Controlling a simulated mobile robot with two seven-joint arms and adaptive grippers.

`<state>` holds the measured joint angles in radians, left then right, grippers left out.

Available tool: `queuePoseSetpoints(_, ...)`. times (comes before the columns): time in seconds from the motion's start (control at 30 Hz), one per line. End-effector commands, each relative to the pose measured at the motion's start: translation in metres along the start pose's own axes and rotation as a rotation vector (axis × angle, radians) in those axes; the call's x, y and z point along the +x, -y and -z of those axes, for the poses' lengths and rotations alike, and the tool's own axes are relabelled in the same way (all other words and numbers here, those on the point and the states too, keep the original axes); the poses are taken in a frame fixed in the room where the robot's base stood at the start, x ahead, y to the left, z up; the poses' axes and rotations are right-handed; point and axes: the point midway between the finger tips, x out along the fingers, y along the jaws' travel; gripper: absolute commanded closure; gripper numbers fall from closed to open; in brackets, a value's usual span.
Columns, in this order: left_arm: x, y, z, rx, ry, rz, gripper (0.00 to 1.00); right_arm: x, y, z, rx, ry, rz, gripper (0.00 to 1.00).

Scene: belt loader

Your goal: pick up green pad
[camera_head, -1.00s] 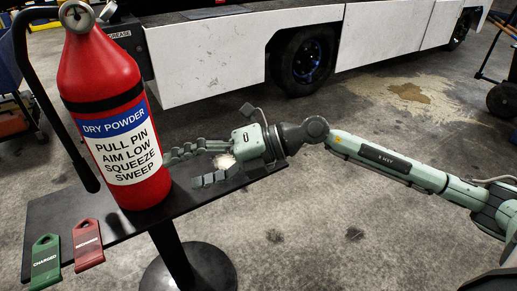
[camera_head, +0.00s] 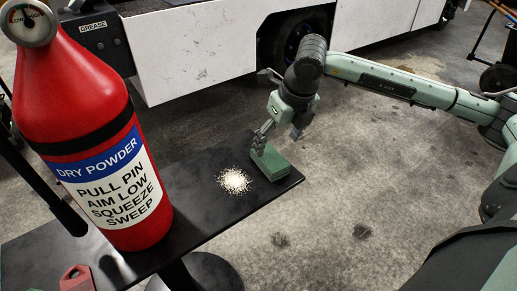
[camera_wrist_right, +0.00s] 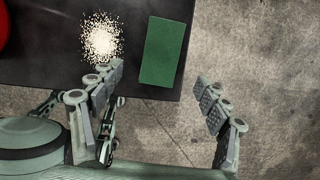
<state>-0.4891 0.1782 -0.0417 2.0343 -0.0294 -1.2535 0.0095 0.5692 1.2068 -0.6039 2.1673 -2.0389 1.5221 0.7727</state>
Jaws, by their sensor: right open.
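The green pad (camera_head: 271,163) is a flat rectangular block lying near the right end of the black table. It also shows in the right wrist view (camera_wrist_right: 162,52), close to the table's edge. My right gripper (camera_head: 279,136) points down just behind and above the pad. In the wrist view its fingers (camera_wrist_right: 162,99) are spread wide and empty, with the pad beyond the gap between them. I cannot tell from the head view whether a finger touches the pad. My left gripper is not in view.
A pile of pale powder (camera_head: 233,181) lies on the black table (camera_head: 196,210), left of the pad. A large red fire extinguisher (camera_head: 75,110) stands on the table at left. A red tag (camera_head: 76,279) is at the lower left. A white vehicle (camera_head: 195,45) stands behind.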

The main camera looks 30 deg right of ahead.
Motion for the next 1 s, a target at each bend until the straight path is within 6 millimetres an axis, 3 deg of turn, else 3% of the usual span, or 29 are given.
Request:
queuePoseSetpoints(0.33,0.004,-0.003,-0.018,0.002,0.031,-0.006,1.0,0.035,0.001,-0.002,0.001,-0.004,0.0,0.24)
queuePoseSetpoints(0.6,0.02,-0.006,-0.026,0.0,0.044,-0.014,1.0,0.073,0.001,-0.005,0.001,-0.004,-0.001,0.24)
queuePoseSetpoints(0.9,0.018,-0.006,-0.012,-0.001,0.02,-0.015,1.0,0.078,0.002,-0.005,0.0,-0.001,0.0,0.24)
queuePoseSetpoints(1.0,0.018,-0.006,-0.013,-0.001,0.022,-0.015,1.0,0.078,0.002,-0.005,0.0,-0.002,0.0,0.37)
